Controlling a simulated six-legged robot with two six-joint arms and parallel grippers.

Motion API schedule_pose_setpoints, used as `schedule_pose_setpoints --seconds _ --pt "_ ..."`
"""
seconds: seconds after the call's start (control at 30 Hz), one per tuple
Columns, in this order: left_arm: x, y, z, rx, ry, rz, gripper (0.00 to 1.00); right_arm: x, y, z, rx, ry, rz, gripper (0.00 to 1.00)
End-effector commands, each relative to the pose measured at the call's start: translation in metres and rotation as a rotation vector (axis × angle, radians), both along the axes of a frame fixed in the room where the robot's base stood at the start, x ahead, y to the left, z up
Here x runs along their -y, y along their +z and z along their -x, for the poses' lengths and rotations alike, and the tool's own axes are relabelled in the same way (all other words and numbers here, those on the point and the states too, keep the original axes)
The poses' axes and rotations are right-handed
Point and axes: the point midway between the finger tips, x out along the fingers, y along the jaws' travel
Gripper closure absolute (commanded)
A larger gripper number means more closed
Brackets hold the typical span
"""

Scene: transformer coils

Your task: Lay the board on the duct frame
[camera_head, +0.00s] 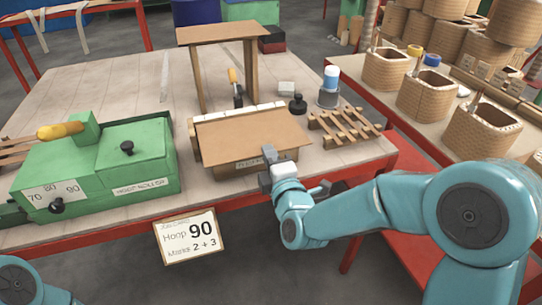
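The board (245,136) is a flat brown sheet. It lies over the box-like duct frame (228,171), slightly skewed to it, and covers most of its top. The frame's back rim with pale pieces shows behind the board, and part of its front label shows below. I cannot tell whether the board rests fully on the frame. My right gripper (269,158) is at the board's front edge, right of its middle, and appears shut on it; the wrist hides part of the fingers. Of my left arm only a piece shows at the bottom left; its gripper is out of view.
A green hoop roller (148,160) stands left of the frame. A tall brown stand (250,75) is behind it. Wound coils (427,95) fill the right table.

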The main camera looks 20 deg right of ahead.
Motion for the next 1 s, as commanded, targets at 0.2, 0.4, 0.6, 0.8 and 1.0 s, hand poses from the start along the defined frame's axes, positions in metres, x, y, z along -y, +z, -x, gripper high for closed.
schedule_pose_setpoints --seconds 0.2,0.4,0.6,0.8,1.0 --pt "0.0 0.0 0.0 0.0 0.0 0.0 0.57 0.0 0.0 0.0 0.001 0.0 0.0 0.68" --pt "0.0 0.0 0.0 0.0 0.0 0.0 0.57 0.0 0.0 0.0 -0.001 0.0 0.0 0.68" --pt "0.0 0.0 0.0 0.0 0.0 0.0 0.57 0.0 0.0 0.008 -0.002 0.001 0.0 0.68" --pt "0.0 0.0 0.0 0.0 0.0 0.0 0.57 0.0 0.0 0.029 0.0 0.001 0.001 0.68" --pt "0.0 0.0 0.0 0.0 0.0 0.0 0.57 0.0 0.0 0.054 0.0 0.001 0.0 0.68"
